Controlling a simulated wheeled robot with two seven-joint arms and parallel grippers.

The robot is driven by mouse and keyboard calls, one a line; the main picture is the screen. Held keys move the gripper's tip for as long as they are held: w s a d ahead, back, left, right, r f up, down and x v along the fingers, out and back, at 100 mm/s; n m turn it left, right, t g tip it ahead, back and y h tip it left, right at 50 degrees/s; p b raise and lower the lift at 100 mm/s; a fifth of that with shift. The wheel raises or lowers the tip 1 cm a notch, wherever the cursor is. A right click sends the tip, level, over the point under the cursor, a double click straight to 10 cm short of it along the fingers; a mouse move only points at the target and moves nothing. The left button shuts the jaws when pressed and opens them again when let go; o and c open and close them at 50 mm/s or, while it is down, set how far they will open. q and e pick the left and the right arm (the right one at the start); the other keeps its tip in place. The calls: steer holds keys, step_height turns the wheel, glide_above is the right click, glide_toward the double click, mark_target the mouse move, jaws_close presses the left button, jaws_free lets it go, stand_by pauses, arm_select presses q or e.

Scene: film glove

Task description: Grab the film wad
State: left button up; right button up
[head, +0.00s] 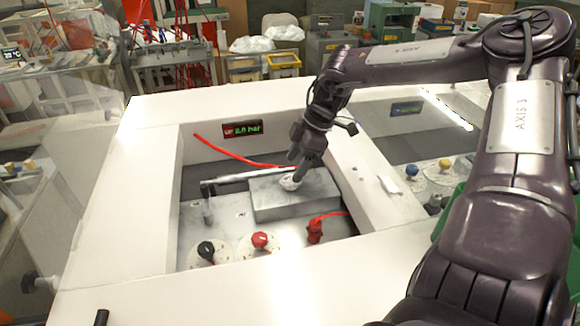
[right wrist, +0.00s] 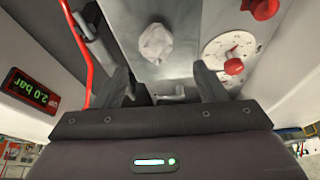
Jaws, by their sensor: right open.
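The film wad (head: 290,183) is a small, crumpled whitish lump on top of the grey metal block (head: 265,205) inside the recessed machine bay. In the right wrist view the wad (right wrist: 155,43) lies beyond the fingertips, roughly in line with the gap between them. My left gripper is not in view.
A white frame (head: 120,240) walls the bay. A red hose (head: 230,152) and a metal rod (head: 240,178) run behind the block. A red fitting (head: 314,232), a black knob (head: 206,250) and a red knob (head: 260,240) stand in front. A pressure display (head: 242,129) reads 2.0 bar.

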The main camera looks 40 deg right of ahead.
mark_target(290, 176)
steer(key=b+x, duration=0.1)
steer(key=x, duration=0.1)
steer(key=b+x, duration=0.1)
steer(key=x, duration=0.2)
steer(key=shift+d+b, duration=0.25)
steer(key=shift+b, duration=0.05)
steer(key=shift+w+a+f, duration=0.1)
steer(key=shift+f, duration=0.25)
steer(key=shift+a+r, duration=0.1)
steer(key=shift+r, duration=0.1)
steer(key=c, duration=0.3)
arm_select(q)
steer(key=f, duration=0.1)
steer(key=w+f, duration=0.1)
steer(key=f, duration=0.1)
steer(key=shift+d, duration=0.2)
arm_select(e)
steer(key=c, duration=0.7)
